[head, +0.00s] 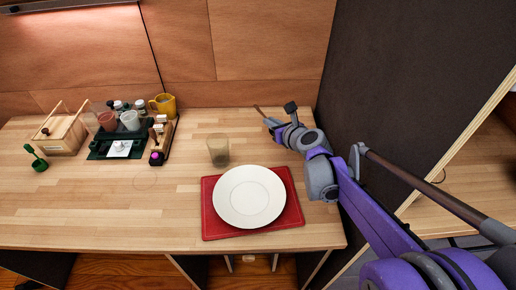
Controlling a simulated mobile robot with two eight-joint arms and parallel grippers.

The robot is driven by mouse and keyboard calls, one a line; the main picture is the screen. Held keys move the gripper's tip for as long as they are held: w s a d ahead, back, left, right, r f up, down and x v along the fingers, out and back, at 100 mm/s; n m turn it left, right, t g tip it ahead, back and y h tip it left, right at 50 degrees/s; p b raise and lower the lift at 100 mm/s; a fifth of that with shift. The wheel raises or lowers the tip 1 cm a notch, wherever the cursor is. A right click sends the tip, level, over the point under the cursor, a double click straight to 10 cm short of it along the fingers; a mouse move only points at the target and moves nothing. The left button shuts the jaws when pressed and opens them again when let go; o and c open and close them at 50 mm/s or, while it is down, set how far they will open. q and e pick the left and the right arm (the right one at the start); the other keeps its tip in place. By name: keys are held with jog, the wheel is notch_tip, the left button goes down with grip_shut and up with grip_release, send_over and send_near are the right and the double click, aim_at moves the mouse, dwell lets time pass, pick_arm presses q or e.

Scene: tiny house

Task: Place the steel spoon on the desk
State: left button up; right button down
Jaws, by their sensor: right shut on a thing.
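The desk (110,205) is a light wood top across the middle of the head view. My right arm comes in from the right, and my right gripper (272,120) is over the back right part of the desk. It is shut on a thin, dark, narrow thing that sticks out to the upper left, which I take to be the steel spoon (259,109). Most of the spoon is hidden or too small to make out, and I cannot tell whether it touches the desk. My left gripper is not in view.
A white plate (249,196) lies on a red placemat (219,228) at the front. A glass (218,152) stands behind it. A wooden box (62,133), a dark green tray (99,151) and a yellow mug (164,103) stand at the back left. A dark panel (390,80) rises at right.

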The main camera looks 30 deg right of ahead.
jog(key=b, duration=0.1)
send_over(270, 147)
notch_tip(270, 147, down, 4)
jog(key=shift+w+f, duration=0.1)
jog(key=shift+f, duration=0.15)
jog(key=shift+d+f+b, duration=0.1)
jog(key=shift+f+b, duration=0.6)
jog(key=shift+f, duration=1.3)
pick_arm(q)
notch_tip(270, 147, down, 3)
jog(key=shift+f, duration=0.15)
pick_arm(e)
jog(key=shift+r, duration=0.1)
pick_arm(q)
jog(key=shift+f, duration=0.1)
pick_arm(e)
jog(key=c, duration=1.4)
grip_release()
jog(key=shift+f, duration=0.2)
jog(key=o, duration=0.4)
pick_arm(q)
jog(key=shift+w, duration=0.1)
pick_arm(e)
jog(key=shift+o, duration=0.2)
